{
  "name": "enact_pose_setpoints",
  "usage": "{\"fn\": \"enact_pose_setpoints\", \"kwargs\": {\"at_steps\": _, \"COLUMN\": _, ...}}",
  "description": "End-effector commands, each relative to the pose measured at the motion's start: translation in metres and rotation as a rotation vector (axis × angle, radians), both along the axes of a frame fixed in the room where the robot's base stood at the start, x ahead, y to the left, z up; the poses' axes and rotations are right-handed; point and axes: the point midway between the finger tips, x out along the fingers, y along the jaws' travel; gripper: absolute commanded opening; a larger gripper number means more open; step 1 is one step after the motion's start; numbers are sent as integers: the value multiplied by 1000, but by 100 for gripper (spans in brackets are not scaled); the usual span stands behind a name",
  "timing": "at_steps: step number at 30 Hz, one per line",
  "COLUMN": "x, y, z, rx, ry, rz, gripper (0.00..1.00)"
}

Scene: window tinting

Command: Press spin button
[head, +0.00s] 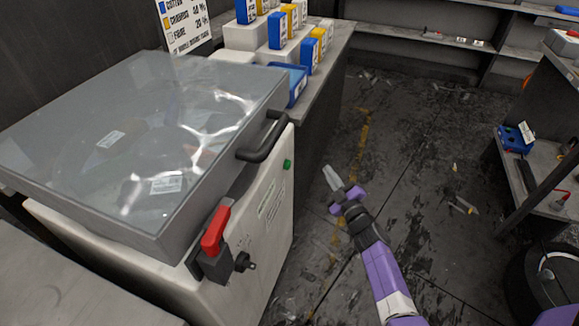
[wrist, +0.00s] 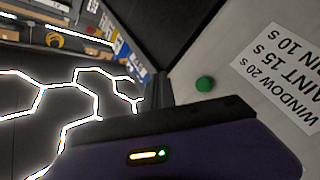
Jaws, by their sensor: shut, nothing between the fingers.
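A small round green button (head: 287,164) sits on the pale front panel of a machine (head: 270,225), just right of the lid's black handle. It also shows in the wrist view (wrist: 205,84), beside a white label (wrist: 282,75) listing times in seconds. My gripper (head: 330,177) is shut and empty, out in front of the panel, to the right of the button and apart from it. In the wrist view my gripper's purple and dark body fills the lower part, and its fingertips cannot be made out.
The machine's grey lid (head: 120,225) with a clear top is down, and its black handle (head: 264,137) juts out. A red lever (head: 215,230) and a black knob (head: 244,262) sit lower on the front. Boxes (head: 281,30) stand on the counter behind. The floor to the right is mostly open.

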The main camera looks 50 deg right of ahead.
Motion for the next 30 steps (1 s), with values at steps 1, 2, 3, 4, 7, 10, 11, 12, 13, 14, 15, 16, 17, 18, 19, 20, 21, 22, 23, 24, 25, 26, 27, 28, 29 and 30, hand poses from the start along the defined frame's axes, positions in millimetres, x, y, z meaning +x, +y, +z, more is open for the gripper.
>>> {"fn": "enact_pose_setpoints", "kwargs": {"at_steps": 1, "x": -1, "y": 3, "z": -7, "rx": -1, "ry": 15, "rz": 8, "gripper": 0}}
{"fn": "enact_pose_setpoints", "kwargs": {"at_steps": 2, "x": -1, "y": 5, "z": -10, "rx": -4, "ry": 22, "rz": 13, "gripper": 0}}
{"fn": "enact_pose_setpoints", "kwargs": {"at_steps": 3, "x": -1, "y": 7, "z": -13, "rx": -9, "ry": 29, "rz": 22, "gripper": 0}}
{"fn": "enact_pose_setpoints", "kwargs": {"at_steps": 4, "x": 0, "y": 8, "z": -13, "rx": -13, "ry": 32, "rz": 27, "gripper": 0}}
{"fn": "enact_pose_setpoints", "kwargs": {"at_steps": 7, "x": 1, "y": 10, "z": -11, "rx": -22, "ry": 28, "rz": 36, "gripper": 0}}
{"fn": "enact_pose_setpoints", "kwargs": {"at_steps": 10, "x": 1, "y": 11, "z": -11, "rx": -22, "ry": 28, "rz": 36, "gripper": 0}}
{"fn": "enact_pose_setpoints", "kwargs": {"at_steps": 11, "x": 1, "y": 11, "z": -11, "rx": -22, "ry": 28, "rz": 36, "gripper": 0}}
{"fn": "enact_pose_setpoints", "kwargs": {"at_steps": 12, "x": 1, "y": 11, "z": -11, "rx": -22, "ry": 28, "rz": 36, "gripper": 0}}
{"fn": "enact_pose_setpoints", "kwargs": {"at_steps": 13, "x": 1, "y": 11, "z": -11, "rx": -22, "ry": 28, "rz": 36, "gripper": 0}}
{"fn": "enact_pose_setpoints", "kwargs": {"at_steps": 14, "x": 1, "y": 11, "z": -11, "rx": -22, "ry": 28, "rz": 36, "gripper": 0}}
{"fn": "enact_pose_setpoints", "kwargs": {"at_steps": 15, "x": 1, "y": 11, "z": -11, "rx": -22, "ry": 28, "rz": 36, "gripper": 0}}
{"fn": "enact_pose_setpoints", "kwargs": {"at_steps": 16, "x": 2, "y": 11, "z": -11, "rx": -22, "ry": 28, "rz": 36, "gripper": 0}}
{"fn": "enact_pose_setpoints", "kwargs": {"at_steps": 17, "x": 3, "y": 11, "z": -11, "rx": -22, "ry": 28, "rz": 36, "gripper": 0}}
{"fn": "enact_pose_setpoints", "kwargs": {"at_steps": 18, "x": 5, "y": 12, "z": -11, "rx": -21, "ry": 28, "rz": 36, "gripper": 0}}
{"fn": "enact_pose_setpoints", "kwargs": {"at_steps": 19, "x": 7, "y": 13, "z": -11, "rx": -22, "ry": 27, "rz": 37, "gripper": 0}}
{"fn": "enact_pose_setpoints", "kwargs": {"at_steps": 20, "x": 9, "y": 13, "z": -11, "rx": -22, "ry": 27, "rz": 37, "gripper": 0}}
{"fn": "enact_pose_setpoints", "kwargs": {"at_steps": 21, "x": 13, "y": 15, "z": -11, "rx": -22, "ry": 27, "rz": 37, "gripper": 0}}
{"fn": "enact_pose_setpoints", "kwargs": {"at_steps": 22, "x": 16, "y": 16, "z": -12, "rx": -22, "ry": 26, "rz": 38, "gripper": 0}}
{"fn": "enact_pose_setpoints", "kwargs": {"at_steps": 23, "x": 19, "y": 17, "z": -12, "rx": -22, "ry": 26, "rz": 38, "gripper": 0}}
{"fn": "enact_pose_setpoints", "kwargs": {"at_steps": 24, "x": 24, "y": 19, "z": -12, "rx": -22, "ry": 27, "rz": 37, "gripper": 0}}
{"fn": "enact_pose_setpoints", "kwargs": {"at_steps": 25, "x": 28, "y": 20, "z": -13, "rx": -22, "ry": 25, "rz": 38, "gripper": 0}}
{"fn": "enact_pose_setpoints", "kwargs": {"at_steps": 26, "x": 32, "y": 21, "z": -13, "rx": -22, "ry": 25, "rz": 38, "gripper": 0}}
{"fn": "enact_pose_setpoints", "kwargs": {"at_steps": 27, "x": 37, "y": 23, "z": -13, "rx": -22, "ry": 27, "rz": 37, "gripper": 0}}
{"fn": "enact_pose_setpoints", "kwargs": {"at_steps": 28, "x": 41, "y": 24, "z": -13, "rx": -22, "ry": 26, "rz": 38, "gripper": 0}}
{"fn": "enact_pose_setpoints", "kwargs": {"at_steps": 29, "x": 45, "y": 26, "z": -12, "rx": -22, "ry": 26, "rz": 38, "gripper": 0}}
{"fn": "enact_pose_setpoints", "kwargs": {"at_steps": 30, "x": 50, "y": 27, "z": -13, "rx": -22, "ry": 25, "rz": 37, "gripper": 0}}
